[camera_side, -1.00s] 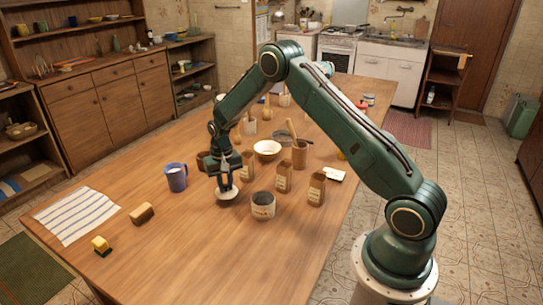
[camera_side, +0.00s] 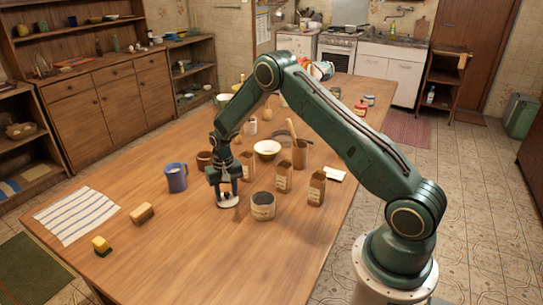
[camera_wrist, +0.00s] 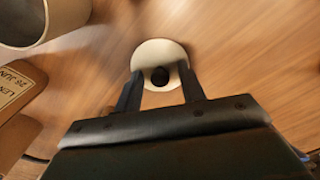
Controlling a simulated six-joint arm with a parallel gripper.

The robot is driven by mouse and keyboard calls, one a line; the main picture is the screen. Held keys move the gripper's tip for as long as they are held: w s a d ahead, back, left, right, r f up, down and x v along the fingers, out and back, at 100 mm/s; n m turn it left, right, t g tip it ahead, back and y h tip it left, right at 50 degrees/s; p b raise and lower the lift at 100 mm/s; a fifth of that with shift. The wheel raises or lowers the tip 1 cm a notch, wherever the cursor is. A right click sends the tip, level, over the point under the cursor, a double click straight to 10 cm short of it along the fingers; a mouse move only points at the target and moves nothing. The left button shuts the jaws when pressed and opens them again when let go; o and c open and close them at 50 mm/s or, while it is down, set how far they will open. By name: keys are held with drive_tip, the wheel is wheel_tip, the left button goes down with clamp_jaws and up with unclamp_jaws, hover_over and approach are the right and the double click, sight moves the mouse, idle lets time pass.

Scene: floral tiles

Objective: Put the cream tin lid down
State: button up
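The cream tin lid (camera_side: 229,203) is a round pale disc with a dark knob. It lies flat on the wooden table, left of the open cream tin (camera_side: 263,206). My gripper (camera_side: 227,192) is right above the lid, pointing down. In the wrist view the fingers (camera_wrist: 160,80) stand apart on either side of the knob, with a gap on both sides, over the lid (camera_wrist: 160,52). The tin's rim and side (camera_wrist: 60,20) show at the top left of the wrist view.
A blue mug (camera_side: 177,178) stands to the left. Paper-like labelled packets (camera_side: 284,178) and a cream bowl (camera_side: 267,149) stand behind and right. A brown block (camera_side: 142,213) and striped cloth (camera_side: 78,214) lie farther left. The table in front of the lid is clear.

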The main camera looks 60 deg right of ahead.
drive_tip(key=shift+r, duration=0.15)
wheel_tip(320, 180, up, 12)
idle(0.8)
idle(0.4)
wheel_tip(320, 180, up, 12)
drive_tip(key=f+n+t, duration=0.1)
drive_tip(key=n, duration=0.1)
hover_over(226, 193)
drive_tip(key=s+a, duration=0.4)
drive_tip(key=s, duration=0.1)
drive_tip(key=s+a+r+n+t, duration=0.15)
drive_tip(key=s+a+r, duration=0.25)
drive_tip(key=s+r, duration=0.4)
drive_tip(key=s+a+r+n+t, duration=0.1)
drive_tip(key=s+a, duration=0.1)
drive_tip(key=s, duration=0.8)
drive_tip(key=s+a+r+n+t, duration=0.2)
drive_tip(key=s+a, duration=0.1)
drive_tip(key=s, duration=0.8)
drive_tip(key=shift+s, duration=0.15)
